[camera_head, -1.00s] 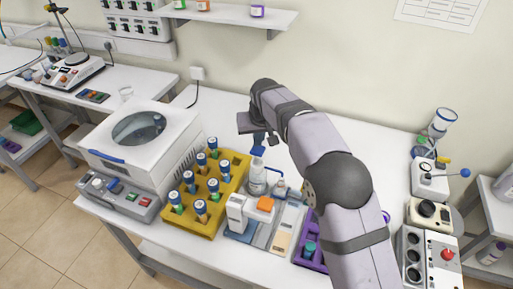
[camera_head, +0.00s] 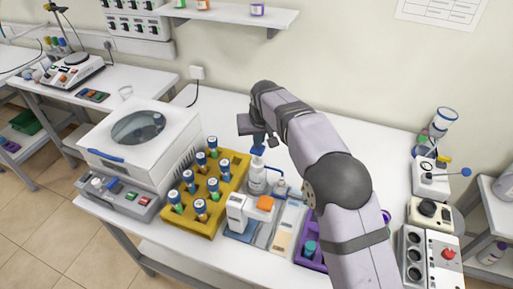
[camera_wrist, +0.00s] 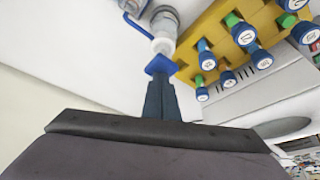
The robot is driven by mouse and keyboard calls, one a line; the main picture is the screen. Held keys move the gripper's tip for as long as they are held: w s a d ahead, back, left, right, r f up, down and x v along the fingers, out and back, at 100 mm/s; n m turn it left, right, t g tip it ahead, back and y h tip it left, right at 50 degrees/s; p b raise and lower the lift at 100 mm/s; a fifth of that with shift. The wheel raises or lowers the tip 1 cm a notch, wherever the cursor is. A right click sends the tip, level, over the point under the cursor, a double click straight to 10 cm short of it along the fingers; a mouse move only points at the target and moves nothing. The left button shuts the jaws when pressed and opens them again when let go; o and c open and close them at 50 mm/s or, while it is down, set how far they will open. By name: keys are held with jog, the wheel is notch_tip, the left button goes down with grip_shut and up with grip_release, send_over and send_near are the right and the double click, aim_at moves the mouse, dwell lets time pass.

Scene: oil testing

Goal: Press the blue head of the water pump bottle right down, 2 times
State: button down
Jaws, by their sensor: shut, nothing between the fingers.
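The water pump bottle (camera_head: 257,178) is a white, translucent bottle standing upright beside the yellow rack. Its blue head (camera_wrist: 161,65) shows in the wrist view just beyond my fingertips, with the white neck and bottle (camera_wrist: 165,20) past it. My gripper (camera_head: 258,148) is shut and empty, fingers pointing down over the blue head. The fingertips (camera_wrist: 159,80) appear to be at or very near the top of the head. I cannot tell whether they touch it or how far it is pressed. In the head view the fingers partly hide the head.
The yellow rack (camera_head: 187,222) with several blue-capped tubes stands left of the bottle. A second bottle with a blue tube (camera_head: 280,186) stands close on its right. A white device with an orange block (camera_head: 265,203) is in front. The bench behind is clear.

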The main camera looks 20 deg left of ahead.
jog(key=shift+f+b, duration=0.7)
jog(key=shift+f, duration=0.65)
jog(key=shift+r, duration=0.2)
jog(key=shift+r+p, duration=1.7)
jog(key=shift+p, duration=0.05)
jog(key=shift+f, duration=0.15)
